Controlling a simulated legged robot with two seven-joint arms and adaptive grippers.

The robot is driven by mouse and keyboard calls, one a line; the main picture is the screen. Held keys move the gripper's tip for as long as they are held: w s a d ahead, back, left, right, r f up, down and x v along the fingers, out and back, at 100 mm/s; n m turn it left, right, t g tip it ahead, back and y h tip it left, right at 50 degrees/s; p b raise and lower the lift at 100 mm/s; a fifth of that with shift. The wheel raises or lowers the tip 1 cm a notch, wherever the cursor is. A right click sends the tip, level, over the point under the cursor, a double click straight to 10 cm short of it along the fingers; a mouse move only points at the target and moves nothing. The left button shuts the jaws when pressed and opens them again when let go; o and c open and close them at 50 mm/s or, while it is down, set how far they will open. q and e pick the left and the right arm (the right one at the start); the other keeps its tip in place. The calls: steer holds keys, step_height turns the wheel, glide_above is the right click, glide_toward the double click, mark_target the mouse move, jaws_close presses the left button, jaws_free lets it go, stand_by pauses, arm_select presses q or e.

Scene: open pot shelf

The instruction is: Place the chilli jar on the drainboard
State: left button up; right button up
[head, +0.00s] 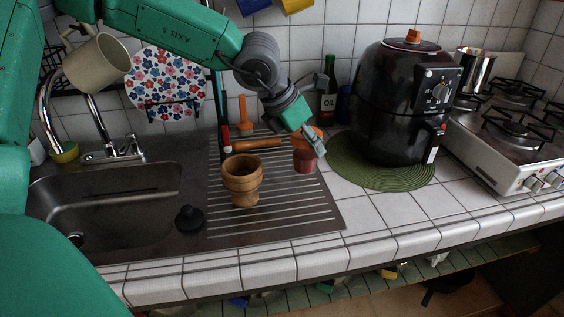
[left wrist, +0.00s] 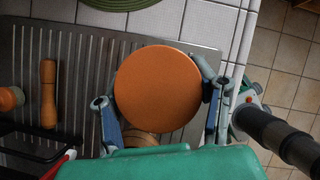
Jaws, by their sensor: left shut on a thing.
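The chilli jar (head: 304,160) is a small reddish jar with an orange lid. My left gripper (head: 309,146) is shut on it and holds it upright over the right part of the ribbed metal drainboard (head: 290,215). I cannot tell whether its base touches the metal. In the left wrist view, the round orange lid of the chilli jar (left wrist: 158,82) sits between the two fingers of my left gripper (left wrist: 160,98) and hides the jar body. The drainboard (left wrist: 85,60) shows beneath it. My right gripper is not in view.
A wooden mortar (head: 242,182) stands on the drainboard left of the jar; a wooden pestle (head: 257,143) lies behind. A black plug (head: 190,218) lies by the sink (head: 120,205). A dark appliance (head: 400,105) stands on a green mat (head: 345,172) at right. The drainboard's front is clear.

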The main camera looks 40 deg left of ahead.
mark_target(302, 153)
arm_select(q)
steer(key=f, duration=0.1)
steer(key=s+f, duration=0.1)
steer(key=d+f+b, duration=0.1)
steer(key=shift+s, duration=0.3)
steer(key=shift+w+f, duration=0.1)
steer(key=shift+f, duration=0.35)
steer(key=f, duration=0.1)
steer(key=f+b, duration=0.1)
steer(key=f, duration=0.2)
steer(key=shift+w+a+f+b, duration=0.25)
steer(key=shift+a+b, duration=0.05)
steer(key=shift+b, duration=0.05)
steer(key=shift+s+a+f, duration=0.1)
steer(key=shift+a+f, duration=0.1)
steer(key=shift+f, duration=0.1)
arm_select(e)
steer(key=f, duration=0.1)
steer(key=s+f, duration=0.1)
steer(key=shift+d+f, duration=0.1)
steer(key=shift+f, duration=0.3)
